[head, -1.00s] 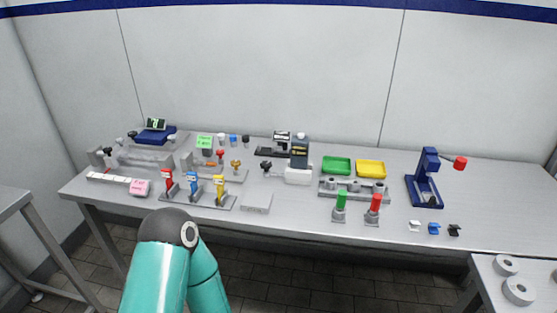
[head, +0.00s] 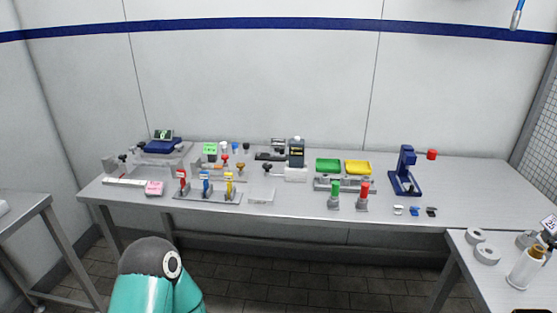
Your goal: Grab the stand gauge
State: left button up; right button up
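I cannot tell for sure which item is the stand gauge. A small device with a dark base and grey upright (head: 277,149) stands at the back middle of the long table. It is too small to read as a gauge with certainty. A blue upright stand (head: 405,170) is at the right of the table, and a blue unit with a green display (head: 163,143) is at the back left. A teal link of one of my arms shows at the bottom left, well in front of the table. Neither gripper is in view.
The long grey table (head: 470,190) holds red, blue and yellow clamps (head: 206,185), a green tray (head: 328,166), a yellow tray (head: 358,168) and green and red handled pieces. A side table at the lower right has grey rings (head: 487,254) and a bottle (head: 525,268). Floor in front is open.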

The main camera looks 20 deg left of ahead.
aim_at(297, 149)
jog(key=z, duration=0.15)
jog(key=i, duration=0.85)
jog(key=u, duration=0.05)
